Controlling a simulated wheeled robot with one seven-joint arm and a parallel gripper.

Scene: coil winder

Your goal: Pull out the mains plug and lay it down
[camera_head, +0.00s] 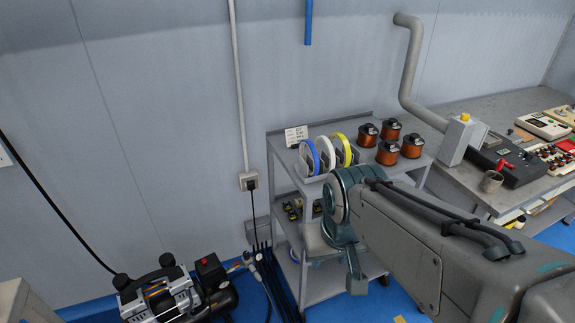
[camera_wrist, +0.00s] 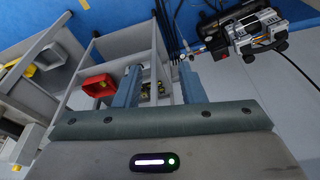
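The dark mains plug (camera_head: 251,184) sits in the pale wall socket (camera_head: 244,176) left of the shelf cart. Its black cable (camera_head: 253,220) hangs down the wall. My gripper (camera_wrist: 161,86) shows in the wrist view with its two blue-grey fingers apart and nothing between them touching them. The cart's lower shelves show beyond the fingers. In the head view my arm hangs in front of the cart, right of the plug and well apart from it, and hides most of the gripper. I cannot make out the plug in the wrist view.
A shelf cart (camera_head: 296,152) carries tape spools and copper coils (camera_head: 387,153). A compressor (camera_head: 165,291) with a hose stands at the lower left, below the socket. A grey box (camera_head: 257,231) and several cables lie under the socket. A workbench (camera_head: 513,104) is at the right.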

